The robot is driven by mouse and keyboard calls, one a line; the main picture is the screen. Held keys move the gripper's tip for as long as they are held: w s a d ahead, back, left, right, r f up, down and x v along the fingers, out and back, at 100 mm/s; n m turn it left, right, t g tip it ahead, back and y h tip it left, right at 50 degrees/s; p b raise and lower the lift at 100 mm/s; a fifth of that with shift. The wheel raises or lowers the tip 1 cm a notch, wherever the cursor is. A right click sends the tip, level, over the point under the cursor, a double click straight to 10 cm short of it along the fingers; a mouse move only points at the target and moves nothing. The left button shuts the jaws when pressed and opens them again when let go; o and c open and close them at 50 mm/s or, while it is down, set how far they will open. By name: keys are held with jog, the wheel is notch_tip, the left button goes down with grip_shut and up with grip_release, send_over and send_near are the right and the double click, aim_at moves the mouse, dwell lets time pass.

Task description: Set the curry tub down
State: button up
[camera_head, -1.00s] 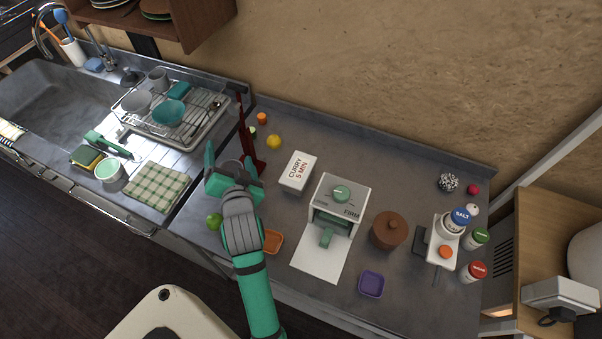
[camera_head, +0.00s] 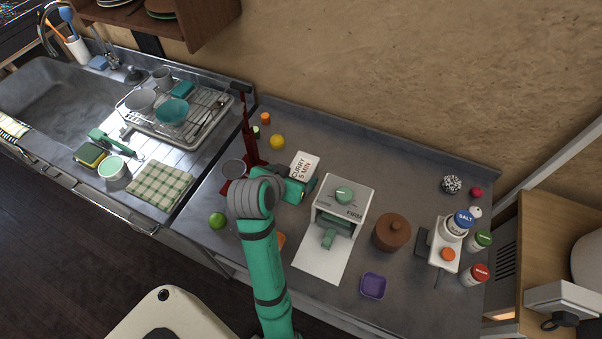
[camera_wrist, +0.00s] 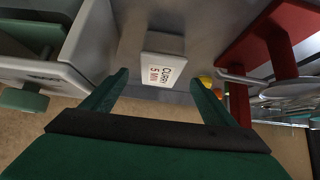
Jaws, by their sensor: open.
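The curry tub (camera_head: 305,164) is a white box with "CURRY 5 MIN" on its top. It stands on the grey counter between the red stand and the white press. In the wrist view the tub (camera_wrist: 162,66) lies ahead, between the lines of my two fingers. My gripper (camera_head: 303,186) is at the tub's near side in the head view and partly hides it. My gripper also shows in the wrist view (camera_wrist: 158,92), with its green fingers spread apart. I cannot tell whether either finger touches the tub.
The white press (camera_head: 340,210) stands close right of my gripper. A lime (camera_head: 217,220), brown pot (camera_head: 391,233) and purple dish (camera_head: 373,286) are nearby. Counter behind the tub is clear.

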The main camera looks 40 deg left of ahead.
aim_at(300, 172)
jog(key=shift+x, duration=3.9)
jog(key=shift+c, duration=0.3)
jog(key=c, duration=1.4)
jog(key=shift+r, duration=0.1)
